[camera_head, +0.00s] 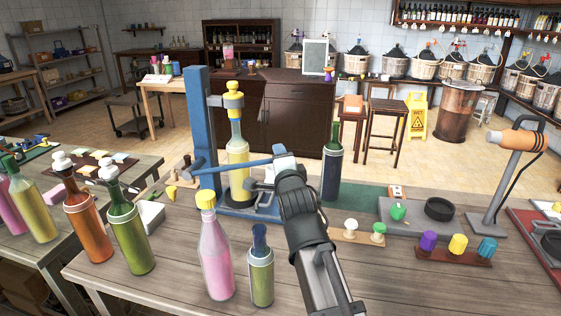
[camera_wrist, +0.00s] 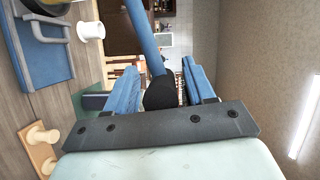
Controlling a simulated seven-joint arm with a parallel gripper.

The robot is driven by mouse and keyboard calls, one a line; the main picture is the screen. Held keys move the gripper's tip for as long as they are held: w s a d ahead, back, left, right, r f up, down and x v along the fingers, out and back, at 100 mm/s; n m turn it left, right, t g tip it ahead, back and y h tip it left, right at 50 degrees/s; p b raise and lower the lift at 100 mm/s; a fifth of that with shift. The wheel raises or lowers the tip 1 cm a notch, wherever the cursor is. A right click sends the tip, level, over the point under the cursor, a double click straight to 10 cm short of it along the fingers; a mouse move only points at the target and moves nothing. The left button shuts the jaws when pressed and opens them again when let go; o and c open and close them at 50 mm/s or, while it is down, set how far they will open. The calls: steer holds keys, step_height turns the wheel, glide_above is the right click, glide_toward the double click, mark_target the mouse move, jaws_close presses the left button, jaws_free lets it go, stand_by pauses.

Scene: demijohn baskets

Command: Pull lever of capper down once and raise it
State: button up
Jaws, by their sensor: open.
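The blue capper (camera_head: 205,130) stands upright on the table, with its yellow head (camera_head: 234,97) above a capped-looking bottle of yellow liquid (camera_head: 238,165) on its base. Its blue lever (camera_head: 232,164) runs from the column roughly level to the right, toward my gripper (camera_head: 272,168). In the wrist view the lever (camera_wrist: 143,35) ends in a black knob (camera_wrist: 160,93). The knob lies between the blue fingers of my gripper (camera_wrist: 158,88). The fingers are open, with a gap seen beside the knob. In the head view my gripper hides the lever's end.
A pink bottle (camera_head: 215,250) and a small green bottle (camera_head: 260,268) stand in front of the capper. A dark green bottle (camera_head: 332,165) stands behind my arm. Stoppers on a wooden strip (camera_head: 355,236) and a grey tray (camera_head: 418,218) lie to the right.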

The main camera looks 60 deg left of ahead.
steer(key=v, duration=1.3)
steer(key=shift+s+d, duration=0.15)
steer(key=shift+d, duration=0.25)
